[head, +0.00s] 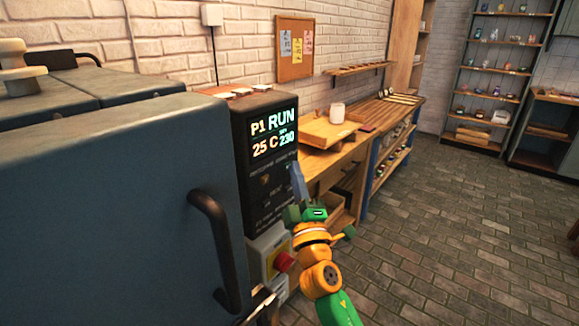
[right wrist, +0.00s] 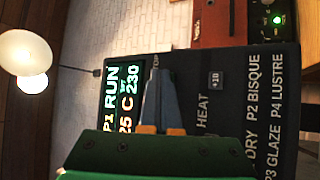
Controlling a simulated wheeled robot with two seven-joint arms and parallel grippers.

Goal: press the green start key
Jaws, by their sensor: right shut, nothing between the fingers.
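The control panel (head: 262,205) stands on the side of the large blue-grey kiln (head: 110,220). Its lit display (head: 274,135) reads P1 RUN, 25 C and SET 230; it also shows in the right wrist view (right wrist: 120,98). My right gripper (head: 298,170) is shut and empty, its fingertips pointing at the panel face just below the display. In the right wrist view the shut fingers (right wrist: 158,95) cover part of the key area. I cannot make out the green start key; it may be hidden by the fingers. Whether the fingertips touch the panel is unclear. My left gripper is not in view.
A red knob (head: 284,261) on a grey box sits below the panel, close to my right wrist. A wooden bench (head: 340,150) runs behind. The brick floor at right is clear.

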